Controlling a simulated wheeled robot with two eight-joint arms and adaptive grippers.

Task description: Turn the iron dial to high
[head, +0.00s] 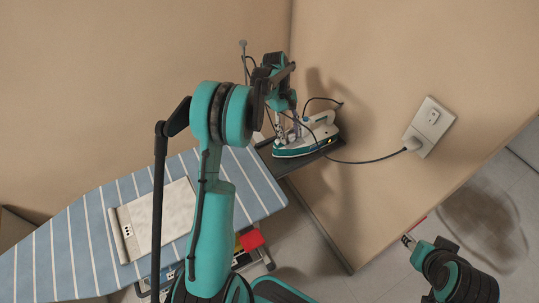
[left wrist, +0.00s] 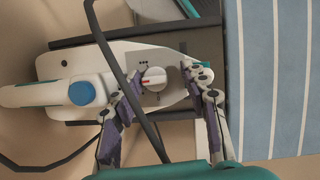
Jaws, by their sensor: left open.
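The iron (head: 308,138) is white and teal and sits on a dark rest at the end of the ironing board. In the left wrist view its white body (left wrist: 90,66) lies across the middle, with a blue button on the handle. The dial (left wrist: 153,78) is a round white knob with a red mark towards its left side. My left gripper (left wrist: 162,76) is open, its fingers on either side of the dial, apart from each other. I cannot tell whether they touch it. In the head view my arm partly hides the iron. My right gripper (head: 408,241) shows only in small part at lower right.
The striped blue ironing board (head: 70,225) carries a folded pale cloth (head: 160,222). A dark cord runs from the iron to a wall outlet (head: 431,122), and a cable (left wrist: 118,70) crosses the left wrist view. Walls stand close behind the iron. Red and yellow items (head: 252,240) lie below the board.

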